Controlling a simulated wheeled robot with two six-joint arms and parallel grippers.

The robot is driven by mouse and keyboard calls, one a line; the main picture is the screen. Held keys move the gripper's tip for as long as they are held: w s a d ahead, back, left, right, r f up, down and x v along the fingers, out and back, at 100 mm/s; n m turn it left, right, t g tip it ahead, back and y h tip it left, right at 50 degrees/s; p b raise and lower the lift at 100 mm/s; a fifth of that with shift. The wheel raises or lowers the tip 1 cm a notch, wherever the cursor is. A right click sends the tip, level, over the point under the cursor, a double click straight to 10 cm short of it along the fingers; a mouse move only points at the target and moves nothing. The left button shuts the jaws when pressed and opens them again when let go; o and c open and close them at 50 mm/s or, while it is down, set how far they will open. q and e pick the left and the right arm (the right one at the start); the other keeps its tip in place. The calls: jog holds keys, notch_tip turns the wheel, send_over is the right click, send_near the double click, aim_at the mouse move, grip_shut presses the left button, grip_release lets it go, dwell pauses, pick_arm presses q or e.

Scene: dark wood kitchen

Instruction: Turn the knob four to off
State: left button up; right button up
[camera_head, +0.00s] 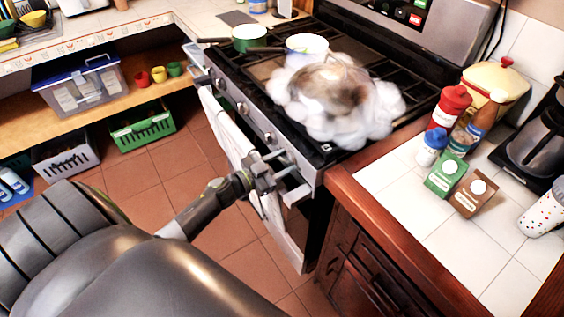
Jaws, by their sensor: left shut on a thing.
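The stove (318,158) stands in the middle with a row of round knobs along its front panel. Knobs show at the far part of the row (219,83), further along (243,108) and nearer to me (268,138). My left gripper (281,167) is at the near end of the row, shut on what appears to be the nearest knob. Its fingers mostly hide that knob, so its turn angle cannot be told. My right gripper is not in view.
White smoke surrounds a pot (330,84) on the near burners; a green pan (249,38) and a light pot (307,46) stand farther back. A towel (228,125) hangs at the oven front. Bottles and cartons (446,175) crowd the right counter.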

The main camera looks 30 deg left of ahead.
pick_arm(q)
jog(key=shift+s+f+m+b, duration=0.1)
jog(key=shift+m+b, duration=1.05)
jog(key=shift+m, duration=3.3)
jog(key=shift+f+m+b, duration=0.1)
jog(key=shift+m+b, duration=1)
jog(key=shift+m, duration=3.35)
jog(key=o, duration=1)
jog(key=shift+r, duration=0.15)
jog(key=shift+c, duration=0.2)
